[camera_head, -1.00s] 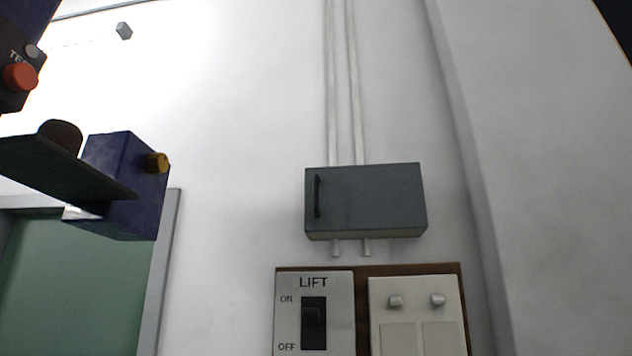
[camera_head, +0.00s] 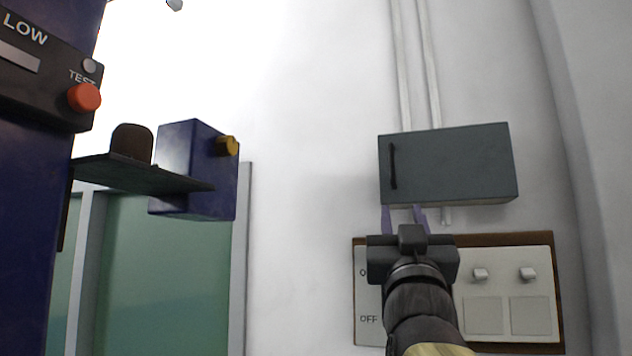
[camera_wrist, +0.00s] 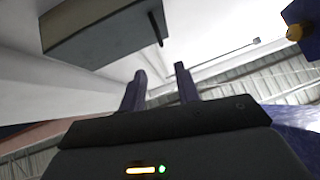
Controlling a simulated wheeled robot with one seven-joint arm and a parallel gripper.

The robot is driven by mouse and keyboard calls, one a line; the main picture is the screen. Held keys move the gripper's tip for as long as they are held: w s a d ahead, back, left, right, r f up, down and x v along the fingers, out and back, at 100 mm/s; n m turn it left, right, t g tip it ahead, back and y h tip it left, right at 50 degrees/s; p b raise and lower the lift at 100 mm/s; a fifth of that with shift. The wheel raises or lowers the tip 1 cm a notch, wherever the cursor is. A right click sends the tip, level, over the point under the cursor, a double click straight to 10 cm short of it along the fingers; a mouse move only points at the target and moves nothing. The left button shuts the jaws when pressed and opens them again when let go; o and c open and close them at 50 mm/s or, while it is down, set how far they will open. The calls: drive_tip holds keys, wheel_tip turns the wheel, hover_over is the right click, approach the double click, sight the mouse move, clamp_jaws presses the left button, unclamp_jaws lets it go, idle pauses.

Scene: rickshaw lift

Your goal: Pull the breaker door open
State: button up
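The breaker box is a grey box on the white wall, with its door (camera_head: 455,165) closed. A dark vertical handle (camera_head: 393,166) is near the door's left edge. In the wrist view the box (camera_wrist: 95,30) is at the upper left and the handle (camera_wrist: 156,29) hangs at its right end. My gripper (camera_head: 403,210) is just below the box's lower left corner in the head view, pointing up. Its two purple fingers are apart with nothing between them, and they show in the wrist view (camera_wrist: 160,85). The handle is beyond the fingertips, not touched.
Below the box, a lift switch panel, partly hidden by my arm, and a switch plate (camera_head: 505,300) sit on a brown board. Two pipes (camera_head: 415,65) run up the wall. A blue machine with a red button (camera_head: 84,97) and a blue block (camera_head: 195,170) stand left.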

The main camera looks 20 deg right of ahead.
drive_tip(key=p, duration=1.2)
approach(391, 164)
drive_tip(key=x, duration=0.9)
drive_tip(key=shift+d+r, duration=0.1)
drive_tip(key=shift+r, duration=0.05)
drive_tip(key=shift+w+d+r, duration=0.25)
drive_tip(key=shift+w+r, duration=0.15)
drive_tip(key=shift+w, duration=0.2)
clamp_jaws()
